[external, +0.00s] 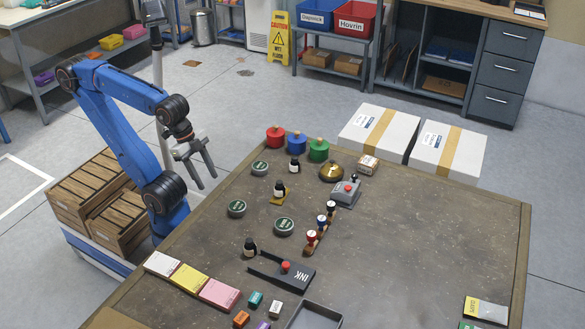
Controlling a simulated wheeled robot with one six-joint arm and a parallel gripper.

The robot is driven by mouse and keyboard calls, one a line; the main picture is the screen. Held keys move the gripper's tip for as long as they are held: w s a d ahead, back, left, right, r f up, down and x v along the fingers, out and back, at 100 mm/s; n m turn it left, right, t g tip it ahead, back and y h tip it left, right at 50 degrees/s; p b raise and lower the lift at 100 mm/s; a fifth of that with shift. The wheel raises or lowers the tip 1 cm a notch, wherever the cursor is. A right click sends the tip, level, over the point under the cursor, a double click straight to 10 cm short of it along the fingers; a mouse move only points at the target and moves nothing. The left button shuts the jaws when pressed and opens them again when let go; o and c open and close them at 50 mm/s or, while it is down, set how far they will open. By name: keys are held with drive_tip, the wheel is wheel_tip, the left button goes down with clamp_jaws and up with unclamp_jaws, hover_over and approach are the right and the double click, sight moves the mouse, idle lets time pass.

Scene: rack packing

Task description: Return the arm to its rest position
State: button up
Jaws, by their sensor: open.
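My blue arm (115,105) rises from its base at the left edge of the table (405,245), bent with its elbow up and back. My gripper (195,163) is open and empty. Its fingers point down and to the right, above the table's left edge, apart from every object on it.
Round green-topped tins (237,208), dark bottles (250,246) and a black ink stamp pad (281,271) are on the table's left half. Coloured note pads (190,280) lie along the front left edge. Wooden crates (88,187) stand beside my base. The table's right middle is clear.

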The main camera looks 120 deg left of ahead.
drive_tip(key=shift+s+f+n, duration=0.5)
drive_tip(key=shift+s+f, duration=0.1)
drive_tip(key=shift+f, duration=0.2)
idle(0.5)
drive_tip(key=o, duration=0.7)
drive_tip(key=shift+w+r, duration=0.1)
drive_tip(key=shift+r, duration=0.1)
drive_tip(key=o, duration=0.7)
drive_tip(key=w+r, duration=0.1)
drive_tip(key=r, duration=0.1)
drive_tip(key=shift+w+d+r, duration=0.3)
drive_tip(key=shift+w+r, duration=0.05)
drive_tip(key=shift+w, duration=0.05)
drive_tip(key=w+d+r+g, duration=0.2)
drive_tip(key=w+d+r, duration=0.3)
drive_tip(key=w+r, duration=0.5)
drive_tip(key=w+d+r+g, duration=0.35)
drive_tip(key=w+r, duration=0.55)
drive_tip(key=r, duration=0.3)
drive_tip(key=shift+t, duration=0.45)
drive_tip(key=f, duration=1)
drive_tip(key=shift+s+d+f, duration=0.15)
drive_tip(key=shift+d, duration=0.15)
